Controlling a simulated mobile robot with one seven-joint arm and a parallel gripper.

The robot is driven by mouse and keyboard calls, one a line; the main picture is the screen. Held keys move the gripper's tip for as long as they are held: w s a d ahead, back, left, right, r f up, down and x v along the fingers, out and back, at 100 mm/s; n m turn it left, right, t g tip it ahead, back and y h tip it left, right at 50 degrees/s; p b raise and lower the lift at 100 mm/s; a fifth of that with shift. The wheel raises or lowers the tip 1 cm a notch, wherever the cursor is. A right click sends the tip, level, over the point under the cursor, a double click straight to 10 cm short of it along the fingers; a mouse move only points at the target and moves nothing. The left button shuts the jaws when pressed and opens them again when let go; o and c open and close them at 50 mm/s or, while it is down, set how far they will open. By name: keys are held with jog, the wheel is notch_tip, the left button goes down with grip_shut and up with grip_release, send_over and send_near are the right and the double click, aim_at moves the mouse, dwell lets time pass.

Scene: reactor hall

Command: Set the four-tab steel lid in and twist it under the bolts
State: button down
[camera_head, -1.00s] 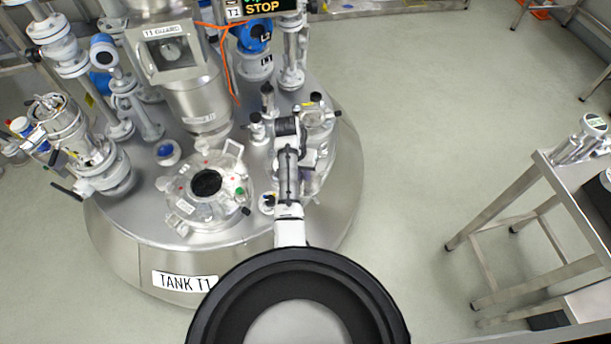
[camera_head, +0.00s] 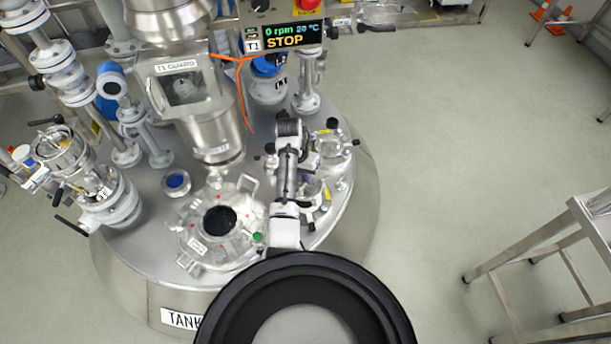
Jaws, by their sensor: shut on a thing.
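A round steel fitting (camera_head: 190,240) with a dark round opening in its middle sits on the tank top, left of my arm. It has light bracket-like handles, small red marks and a green knob on its right edge. Bolts are too small to make out. My arm (camera_head: 287,178) reaches up the middle of the picture over the tank top. My gripper does not show and seems hidden behind the arm. I cannot make out a separate four-tab steel lid; whatever my gripper holds is hidden too.
Tank T1 (camera_head: 135,275) carries pipes, a guard housing (camera_head: 188,90), a blue-capped port (camera_head: 176,182) and a valve unit (camera_head: 105,195). A display (camera_head: 293,36) reads STOP. An orange cable hangs beside the guard. A steel table (camera_head: 590,215) stands right; floor between is clear.

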aim_at(305, 189)
jog(key=shift+f+b, duration=3.55)
jog(key=shift+b, duration=0.25)
jog(key=shift+f, duration=0.35)
jog(key=shift+r+p, duration=0.1)
jog(key=shift+p, duration=0.25)
jog(key=shift+n, duration=0.4)
jog(key=shift+n+t+p, duration=0.4)
jog(key=shift+n+p, duration=1.25)
jog(key=shift+n, duration=0.15)
jog(key=c, duration=1.4)
grip_release()
jog(key=shift+o, duration=0.2)
